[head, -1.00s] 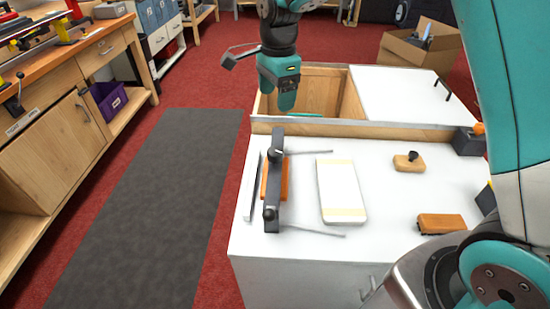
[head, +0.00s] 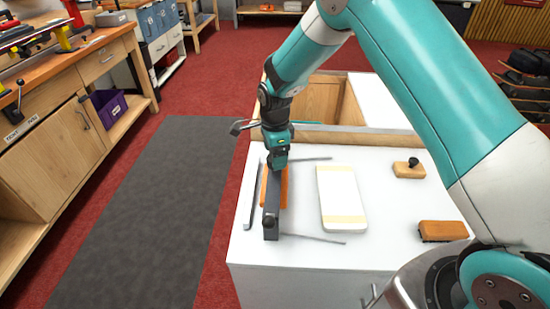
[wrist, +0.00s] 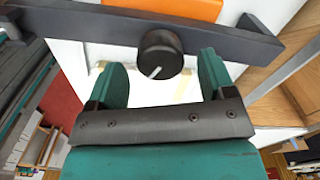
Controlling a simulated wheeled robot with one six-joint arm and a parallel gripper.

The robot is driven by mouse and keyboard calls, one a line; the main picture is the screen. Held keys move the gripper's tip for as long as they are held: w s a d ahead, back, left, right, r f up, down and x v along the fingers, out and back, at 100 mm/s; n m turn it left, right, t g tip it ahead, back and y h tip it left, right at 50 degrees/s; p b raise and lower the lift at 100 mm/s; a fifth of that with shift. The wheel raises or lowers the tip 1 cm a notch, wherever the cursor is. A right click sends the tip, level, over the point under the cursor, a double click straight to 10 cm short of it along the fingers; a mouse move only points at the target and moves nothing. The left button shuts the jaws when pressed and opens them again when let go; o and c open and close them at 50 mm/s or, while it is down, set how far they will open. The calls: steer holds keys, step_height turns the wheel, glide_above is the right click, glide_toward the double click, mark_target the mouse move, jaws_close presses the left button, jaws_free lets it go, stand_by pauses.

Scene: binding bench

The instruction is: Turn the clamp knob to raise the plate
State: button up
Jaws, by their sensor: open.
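The clamp is a dark bar (head: 272,212) lying over an orange block (head: 284,188) on the white bench top. A black round clamp knob (wrist: 160,55) with a white line mark stands on the bar in the wrist view. My gripper (head: 277,165) is at the bar's far end, pointing down, and hides the knob there. In the wrist view my gripper's (wrist: 163,75) two green fingers are apart, with the knob between their tips and a gap on both sides.
A white pad with cream bands (head: 340,197) lies right of the clamp. A wooden block with a dark knob (head: 409,169) and a brown brush (head: 443,231) lie farther right. Thin rods (head: 315,238) lie near the clamp. An open wooden compartment (head: 318,100) is behind.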

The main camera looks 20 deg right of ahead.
steer(key=shift+f, duration=1.1)
steer(key=c, duration=0.9)
steer(key=shift+c, duration=0.2)
